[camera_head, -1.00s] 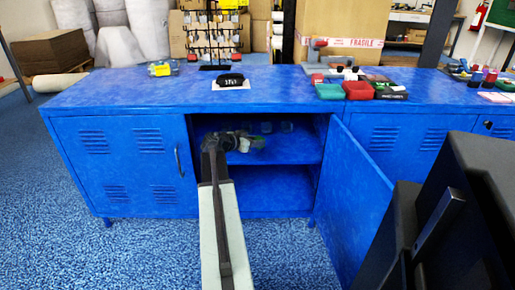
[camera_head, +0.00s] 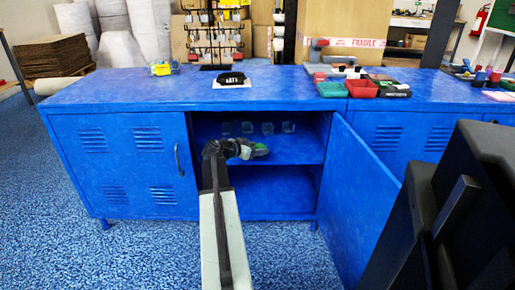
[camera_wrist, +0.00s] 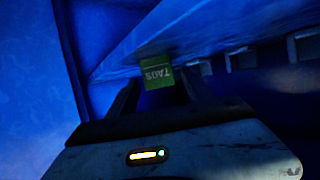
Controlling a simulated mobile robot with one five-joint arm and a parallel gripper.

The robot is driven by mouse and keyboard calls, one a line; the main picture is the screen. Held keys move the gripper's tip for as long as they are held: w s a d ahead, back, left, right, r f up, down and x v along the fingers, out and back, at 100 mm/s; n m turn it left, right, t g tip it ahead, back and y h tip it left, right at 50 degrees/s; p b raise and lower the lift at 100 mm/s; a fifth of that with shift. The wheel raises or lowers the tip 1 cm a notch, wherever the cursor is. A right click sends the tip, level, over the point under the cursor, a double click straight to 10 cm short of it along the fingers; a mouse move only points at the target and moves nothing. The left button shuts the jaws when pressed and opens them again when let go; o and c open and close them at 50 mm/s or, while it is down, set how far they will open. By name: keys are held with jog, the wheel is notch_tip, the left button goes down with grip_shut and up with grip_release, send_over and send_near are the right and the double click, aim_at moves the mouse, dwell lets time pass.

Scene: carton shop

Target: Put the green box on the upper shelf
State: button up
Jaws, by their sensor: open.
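The green box (camera_wrist: 156,71) shows in the wrist view, with white lettering upside down, just beyond and between the tips of my gripper (camera_wrist: 155,86). The fingers stand apart on either side of it; I cannot tell whether they touch it. In the head view my gripper (camera_head: 252,149) is inside the open blue cabinet, over the upper shelf (camera_head: 299,150). The box is too small and mixed with the gripper to make out clearly there. Whether it rests on the shelf is unclear.
The cabinet door (camera_head: 355,200) is swung open at the right. The lower compartment (camera_head: 272,188) looks empty. Boxes and trays (camera_head: 362,89) sit on the cabinet top.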

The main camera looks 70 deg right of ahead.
jog(key=shift+r, duration=0.3)
jog(key=p+v, duration=0.4)
jog(key=v, duration=0.7)
jog(key=shift+w+a+p, duration=0.15)
jog(key=shift+a+p, duration=0.25)
jog(key=shift+a, duration=0.05)
